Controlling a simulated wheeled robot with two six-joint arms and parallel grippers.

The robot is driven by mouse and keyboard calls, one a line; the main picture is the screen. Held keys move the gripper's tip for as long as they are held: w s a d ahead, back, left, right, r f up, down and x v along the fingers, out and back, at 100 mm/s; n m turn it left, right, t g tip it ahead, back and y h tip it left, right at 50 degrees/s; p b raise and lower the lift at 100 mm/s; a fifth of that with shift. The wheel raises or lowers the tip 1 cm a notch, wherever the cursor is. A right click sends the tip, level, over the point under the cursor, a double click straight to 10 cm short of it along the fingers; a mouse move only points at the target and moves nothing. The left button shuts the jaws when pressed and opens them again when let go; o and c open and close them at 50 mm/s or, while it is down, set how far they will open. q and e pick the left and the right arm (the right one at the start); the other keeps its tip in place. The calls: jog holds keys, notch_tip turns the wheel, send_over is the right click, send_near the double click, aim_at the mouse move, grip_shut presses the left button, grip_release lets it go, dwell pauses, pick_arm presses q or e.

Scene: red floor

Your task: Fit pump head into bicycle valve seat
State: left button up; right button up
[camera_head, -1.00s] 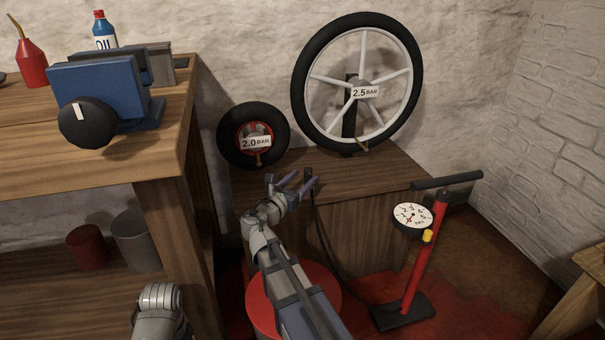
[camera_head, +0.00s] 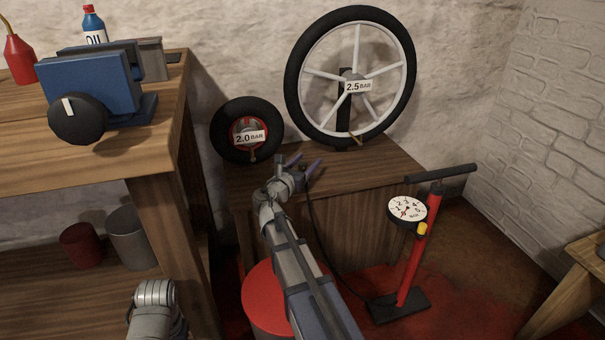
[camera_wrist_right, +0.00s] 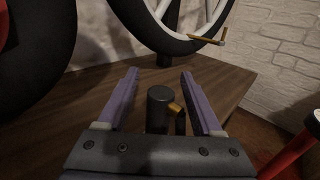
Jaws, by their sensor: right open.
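The pump head (camera_wrist_right: 158,105) is a dark upright cylinder with a brass side nozzle. In the right wrist view it stands between the two purple fingers of my right gripper (camera_wrist_right: 159,73), which is open; contact with the fingers cannot be told. In the head view the right gripper (camera_head: 300,163) is over the front of the low bench. The large wheel (camera_head: 292,85), labelled 2.5 BAR, has a brass valve (camera_head: 356,139) at its bottom, also in the wrist view (camera_wrist_right: 210,41). The small wheel (camera_head: 220,132), labelled 2.0 BAR, has its valve (camera_head: 252,157) low down. My left gripper is out of view.
The red floor pump (camera_head: 412,262) with a gauge (camera_head: 408,209) stands right of the low bench (camera_head: 375,165). Its black hose (camera_head: 318,235) runs up to the bench front. A red drum (camera_head: 262,300) is below my right arm. A wooden workbench (camera_head: 100,160) is at left.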

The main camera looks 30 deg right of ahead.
jog(key=shift+w+d, duration=0.15)
jog(key=shift+d, duration=0.1)
grip_shut()
dwell(0.3)
